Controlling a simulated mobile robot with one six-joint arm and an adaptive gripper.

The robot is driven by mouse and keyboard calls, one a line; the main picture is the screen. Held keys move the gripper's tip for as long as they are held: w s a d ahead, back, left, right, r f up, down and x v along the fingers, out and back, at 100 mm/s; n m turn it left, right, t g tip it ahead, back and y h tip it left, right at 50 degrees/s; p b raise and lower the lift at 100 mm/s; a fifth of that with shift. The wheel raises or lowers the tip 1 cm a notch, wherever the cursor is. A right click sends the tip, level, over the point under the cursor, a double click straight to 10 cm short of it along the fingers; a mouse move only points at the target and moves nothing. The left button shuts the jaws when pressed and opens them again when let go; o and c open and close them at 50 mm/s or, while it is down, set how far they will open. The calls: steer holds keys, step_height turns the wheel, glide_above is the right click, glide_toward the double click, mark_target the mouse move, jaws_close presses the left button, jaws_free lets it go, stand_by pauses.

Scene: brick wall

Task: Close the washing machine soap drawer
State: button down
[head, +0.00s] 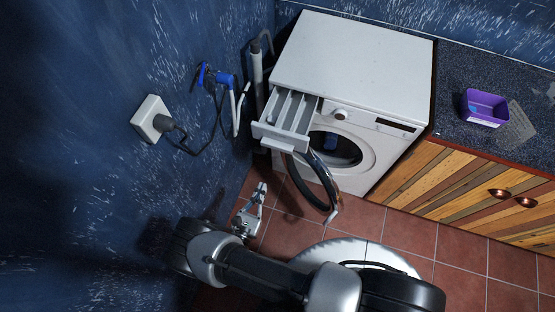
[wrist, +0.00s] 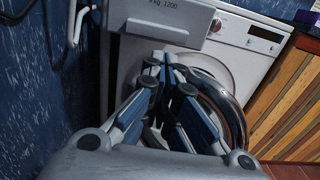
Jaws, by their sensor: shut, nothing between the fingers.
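The white washing machine (head: 350,60) stands against the blue wall. Its soap drawer (head: 285,118) is pulled out at the front left, with its compartments showing from above. The drawer front also shows at the top of the wrist view (wrist: 165,22). The round door (head: 322,185) hangs open below the drawer, and its dark rim shows in the wrist view (wrist: 228,105). My gripper (head: 262,188) is in front of and below the drawer, apart from it in the head view. Its fingers are shut and empty in the wrist view (wrist: 162,65).
A hose and blue tap (head: 222,79) and a plugged socket (head: 151,119) are on the wall at left. A wooden cabinet (head: 450,190) with a dark counter stands at right, bearing a purple box (head: 484,108). The open door stands close to my gripper's right. Tiled floor lies in front.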

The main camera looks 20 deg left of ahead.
steer(key=w+d+b, duration=0.1)
steer(key=w, duration=1.2)
steer(key=shift+w+f+n+y, duration=0.25)
steer(key=shift+w+n+y, duration=0.05)
steer(key=shift+d, duration=0.1)
